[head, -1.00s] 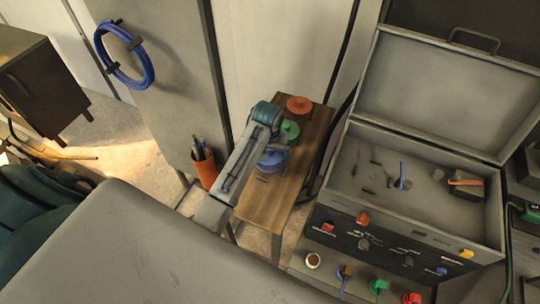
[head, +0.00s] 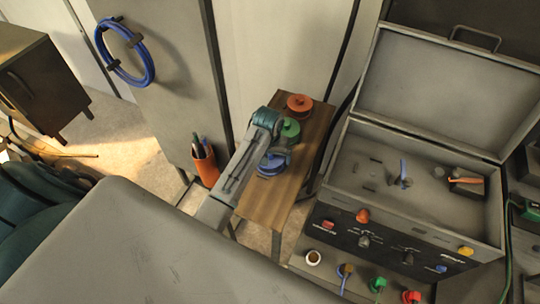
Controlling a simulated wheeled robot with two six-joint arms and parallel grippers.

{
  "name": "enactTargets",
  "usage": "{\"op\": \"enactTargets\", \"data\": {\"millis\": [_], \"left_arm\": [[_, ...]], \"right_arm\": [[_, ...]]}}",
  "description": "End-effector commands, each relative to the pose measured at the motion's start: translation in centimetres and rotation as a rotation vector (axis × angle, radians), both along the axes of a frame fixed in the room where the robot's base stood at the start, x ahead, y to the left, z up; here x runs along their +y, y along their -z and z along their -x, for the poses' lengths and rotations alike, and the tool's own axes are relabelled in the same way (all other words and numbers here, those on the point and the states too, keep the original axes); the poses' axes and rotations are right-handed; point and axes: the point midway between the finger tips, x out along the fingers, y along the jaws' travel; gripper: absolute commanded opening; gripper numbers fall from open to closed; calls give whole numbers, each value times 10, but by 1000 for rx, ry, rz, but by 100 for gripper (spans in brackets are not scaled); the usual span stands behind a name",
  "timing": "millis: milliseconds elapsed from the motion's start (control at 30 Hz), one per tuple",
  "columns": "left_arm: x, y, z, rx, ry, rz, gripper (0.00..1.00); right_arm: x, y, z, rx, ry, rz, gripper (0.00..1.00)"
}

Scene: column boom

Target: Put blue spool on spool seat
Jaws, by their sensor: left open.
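The blue spool (head: 270,170) stands on a narrow wooden bench (head: 269,206), in front of a green spool (head: 289,128) and a red spool (head: 299,103). My left arm reaches over the bench from the lower left. My left gripper (head: 277,158) is open, low over the blue spool's upper side; its fingers are mostly hidden, and I cannot tell whether they touch the spool. I cannot make out the spool seat for certain. My right gripper is not in view.
An open grey case (head: 340,185) with coloured knobs stands right of the bench, its lid raised. An orange pen cup (head: 205,167) is left of my arm. A blue cable coil (head: 150,68) hangs on the cabinet. The bench's near end is bare.

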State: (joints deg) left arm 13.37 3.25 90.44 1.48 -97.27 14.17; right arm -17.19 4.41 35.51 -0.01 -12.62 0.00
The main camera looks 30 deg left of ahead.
Motion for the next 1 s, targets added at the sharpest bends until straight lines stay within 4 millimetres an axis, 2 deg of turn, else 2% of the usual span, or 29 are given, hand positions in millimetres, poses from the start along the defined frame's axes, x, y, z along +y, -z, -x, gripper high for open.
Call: {"op": "enactTargets", "data": {"millis": [167, 333, 400, 467, 500, 700, 1000], "left_arm": [[-1, -26, 2, -8, 0, -1, 100], [-2, -65, 6, -9, -1, -1, 100], [-2, -87, 8, -7, -1, -1, 100], [-3, -98, 11, -5, -1, 0, 100], [-3, -105, 12, -1, -1, 0, 100], [-3, -116, 13, -2, 0, 0, 100], [-3, -116, 13, -3, 0, 0, 100]], "right_arm": [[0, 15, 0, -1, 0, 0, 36], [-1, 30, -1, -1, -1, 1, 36], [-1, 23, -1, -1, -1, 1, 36], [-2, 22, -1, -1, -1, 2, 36], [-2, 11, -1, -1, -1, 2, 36], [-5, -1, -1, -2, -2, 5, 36], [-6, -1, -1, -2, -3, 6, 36]]}}
